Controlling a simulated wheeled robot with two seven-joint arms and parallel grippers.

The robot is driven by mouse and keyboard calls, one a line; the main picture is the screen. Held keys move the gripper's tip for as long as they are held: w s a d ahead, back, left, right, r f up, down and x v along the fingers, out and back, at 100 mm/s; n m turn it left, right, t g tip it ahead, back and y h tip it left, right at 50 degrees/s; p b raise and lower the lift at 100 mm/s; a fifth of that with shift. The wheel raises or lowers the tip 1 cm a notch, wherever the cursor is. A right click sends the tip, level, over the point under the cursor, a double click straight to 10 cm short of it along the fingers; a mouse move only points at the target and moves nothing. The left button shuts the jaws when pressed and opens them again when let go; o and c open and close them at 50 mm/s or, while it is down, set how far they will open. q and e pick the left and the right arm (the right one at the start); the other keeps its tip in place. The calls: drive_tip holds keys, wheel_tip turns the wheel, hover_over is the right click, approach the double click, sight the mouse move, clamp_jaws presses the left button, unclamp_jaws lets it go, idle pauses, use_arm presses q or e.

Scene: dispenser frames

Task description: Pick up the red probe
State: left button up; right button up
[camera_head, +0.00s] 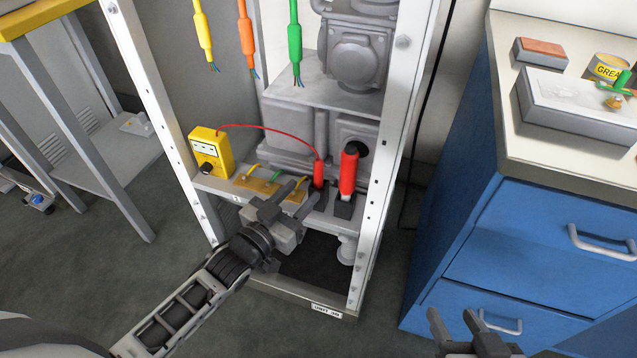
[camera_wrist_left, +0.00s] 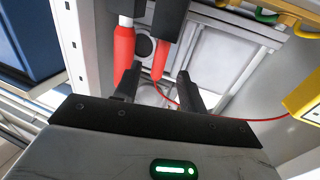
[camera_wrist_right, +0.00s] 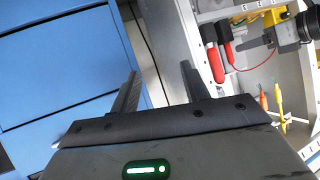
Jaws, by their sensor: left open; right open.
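The red probe (camera_head: 319,173) stands upright in a dark holder on the rack's shelf, with a thin red wire running from its top to the yellow meter (camera_head: 211,152). My left gripper (camera_head: 302,194) is open just in front of the shelf, short of the probe. In the left wrist view the probe (camera_wrist_left: 162,60) shows beyond and between the open fingers (camera_wrist_left: 157,86), with nothing between the jaws. My right gripper (camera_head: 452,317) is open and empty low at the front, by the blue cabinet. The probe also shows in the right wrist view (camera_wrist_right: 229,53).
A thicker red-handled tool (camera_head: 349,172) stands close beside the probe, on its right. White rack posts (camera_head: 398,120) flank the shelf. Yellow, orange and green cables (camera_head: 295,40) hang above. The blue cabinet (camera_head: 510,240) is at the right. A grey side table (camera_head: 95,165) is at the left.

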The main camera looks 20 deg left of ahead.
sight(316, 178)
use_arm(q)
drive_tip(key=shift+x, duration=1.2)
drive_tip(key=b+x, duration=0.1)
drive_tip(key=x, duration=0.4)
clamp_jaws()
use_arm(e)
drive_tip(key=shift+w+a+f+g, duration=0.1)
drive_tip(key=shift+a+f+g, duration=0.1)
drive_tip(key=shift+f, duration=0.45)
drive_tip(key=shift+w+a+f+g, duration=0.1)
drive_tip(key=shift+a+f, duration=0.05)
drive_tip(key=shift+f, duration=0.45)
